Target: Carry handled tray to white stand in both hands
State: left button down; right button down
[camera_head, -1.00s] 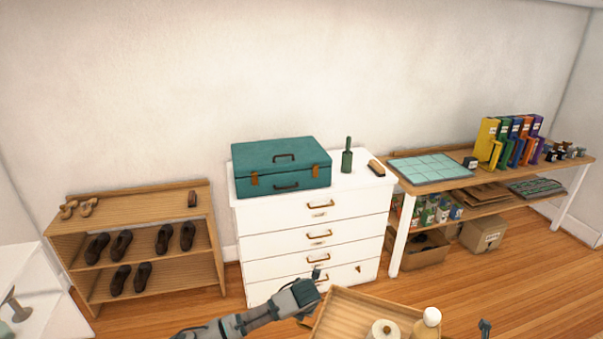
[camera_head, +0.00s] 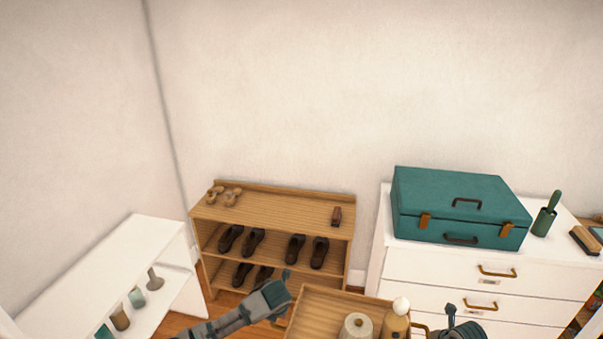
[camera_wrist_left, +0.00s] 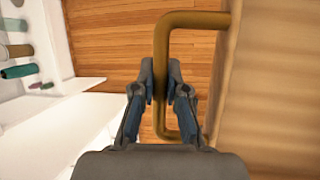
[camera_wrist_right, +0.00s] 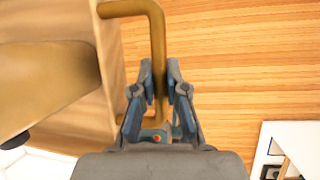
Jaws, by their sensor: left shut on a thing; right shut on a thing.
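The wooden handled tray (camera_head: 312,312) shows at the bottom of the head view, its near part cut off by the frame edge. A roll-like pale item (camera_head: 357,326) and a tan bottle with a white round top (camera_head: 397,320) stand on it. My left gripper (camera_head: 283,281) is shut on the tray's left brass handle (camera_wrist_left: 190,20), which passes between its fingers in the left wrist view. My right gripper (camera_head: 450,312) is shut on the right brass handle (camera_wrist_right: 130,8). The white stand (camera_head: 115,262) is at the left, with a bare top and several items on its lower shelf.
A wooden shoe rack (camera_head: 275,205) with several dark shoes stands ahead against the wall. A white drawer chest (camera_head: 470,262) at the right bears a teal case (camera_head: 460,205), a green-handled brush (camera_head: 546,215) and another brush (camera_head: 584,240). Wood floor (camera_wrist_left: 105,50) lies beneath the grippers.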

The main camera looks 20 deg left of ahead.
aim_at(108, 268)
jog(key=i+j+u, duration=0.25)
jog(key=u, duration=0.15)
jog(key=i+j+u, duration=0.1)
jog(key=i+u, duration=0.7)
jog(key=i+l+u, duration=0.1)
jog(key=i+u, duration=0.3)
jog(key=i+l+u, duration=0.25)
jog(key=i+u, duration=0.15)
jog(key=i+l+u, duration=0.2)
jog(key=u, duration=0.15)
jog(key=i+l+u, duration=0.5)
jog(key=l+u, duration=0.25)
jog(key=j, duration=0.1)
